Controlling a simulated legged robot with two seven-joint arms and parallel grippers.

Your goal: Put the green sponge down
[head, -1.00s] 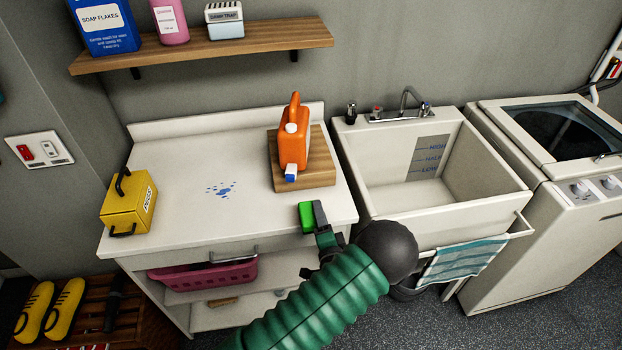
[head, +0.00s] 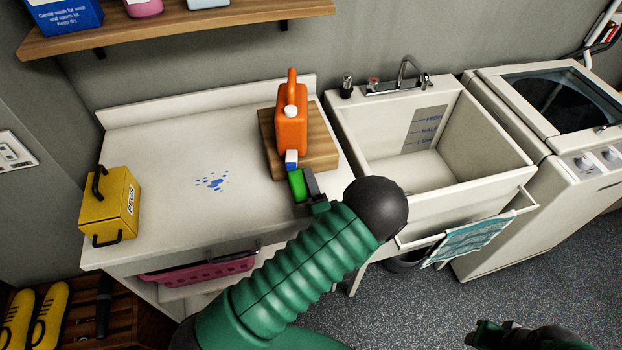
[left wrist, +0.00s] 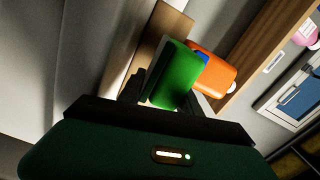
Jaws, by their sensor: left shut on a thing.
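The green sponge (head: 297,184) is between the fingers of my left gripper (head: 305,190), near the front right of the white worktop (head: 160,160). It is just in front of the blue spout cap of the orange jug (head: 291,125). I cannot tell whether the sponge touches the worktop or the wooden board. In the left wrist view the sponge (left wrist: 174,76) stands out from the fingers, with the orange jug (left wrist: 213,74) behind it. Part of my right arm's dark end (head: 505,338) shows at the bottom right; its fingers are not clear.
The jug stands on a wooden board (head: 325,172). Blue spots (head: 212,181) mark the worktop, left of the sponge. A yellow pegs box (head: 110,207) is at the left end. The sink (head: 440,195) is to the right.

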